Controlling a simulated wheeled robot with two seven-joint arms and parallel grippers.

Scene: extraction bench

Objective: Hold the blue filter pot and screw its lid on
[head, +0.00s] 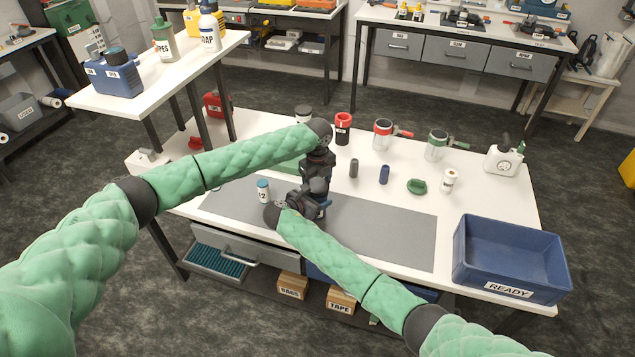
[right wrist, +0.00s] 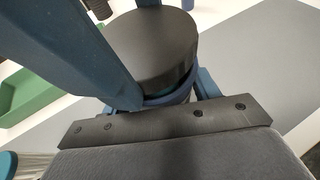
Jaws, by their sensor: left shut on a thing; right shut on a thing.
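My two grippers meet over the near middle of the bench in the head view. My left gripper (head: 318,193) comes down from above, and my right gripper (head: 318,207) reaches in from the front. In the right wrist view a dark round lid (right wrist: 152,45) with a flat top sits above a narrow blue band of the filter pot (right wrist: 165,99). The left gripper's blue fingers stand beside the lid and are shut on it. The right gripper is shut on the pot below. The pot's body is mostly hidden; I cannot tell how far the lid is threaded.
A small bottle with a blue cap (head: 263,190) stands just left of the grippers. A red-topped pot (head: 343,128), a grey cylinder (head: 354,168), a blue cylinder (head: 385,174) and a green part (head: 417,186) stand behind. The blue READY crate (head: 508,240) is at right. The grey mat (head: 390,230) is clear at right.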

